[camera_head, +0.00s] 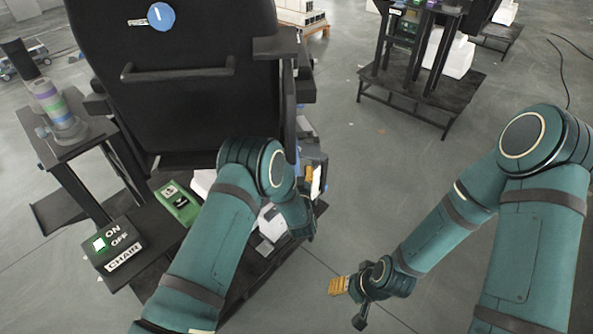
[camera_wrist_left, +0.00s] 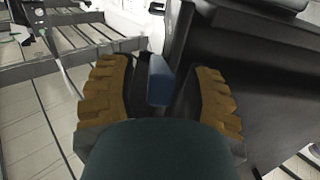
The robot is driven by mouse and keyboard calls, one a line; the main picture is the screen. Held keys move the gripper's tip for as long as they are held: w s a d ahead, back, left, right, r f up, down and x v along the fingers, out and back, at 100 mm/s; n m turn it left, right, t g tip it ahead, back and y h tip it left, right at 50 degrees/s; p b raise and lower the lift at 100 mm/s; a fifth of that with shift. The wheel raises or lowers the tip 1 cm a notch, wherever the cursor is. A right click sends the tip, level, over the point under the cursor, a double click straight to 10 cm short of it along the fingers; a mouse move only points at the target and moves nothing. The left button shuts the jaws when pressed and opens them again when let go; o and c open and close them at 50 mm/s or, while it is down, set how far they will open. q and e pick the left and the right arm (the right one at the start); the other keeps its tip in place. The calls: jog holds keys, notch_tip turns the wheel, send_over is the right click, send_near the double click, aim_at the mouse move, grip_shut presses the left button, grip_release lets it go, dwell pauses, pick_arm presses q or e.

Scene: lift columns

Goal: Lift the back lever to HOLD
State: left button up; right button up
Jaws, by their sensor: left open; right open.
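A blue-tipped lever (camera_wrist_left: 160,80) on a dark stem stands between the two yellow-padded fingers of my left gripper in the left wrist view. Gaps show on both sides of it, so the fingers are around it but not closed on it. In the head view my left gripper (camera_head: 312,178) is at the right side of the black chair back (camera_head: 190,110), partly hidden by my own left arm. The lever is hard to make out there. No HOLD marking is readable. My right gripper (camera_head: 350,299) is open and empty over the bare floor, to the right of the chair.
A switch box marked ON, OFF and CHAIR (camera_head: 118,246) is at the lower left, beside a green panel (camera_head: 177,203). A post with coloured bands (camera_head: 55,108) stands at the left. A dark stand (camera_head: 415,90) is at the back right. Floor around my right gripper is clear.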

pick_arm(q)
jog(key=shift+w+a, duration=0.1)
jog(key=shift+w, duration=0.75)
jog(key=shift+o, duration=0.2)
jog(key=shift+s, duration=0.1)
grip_shut()
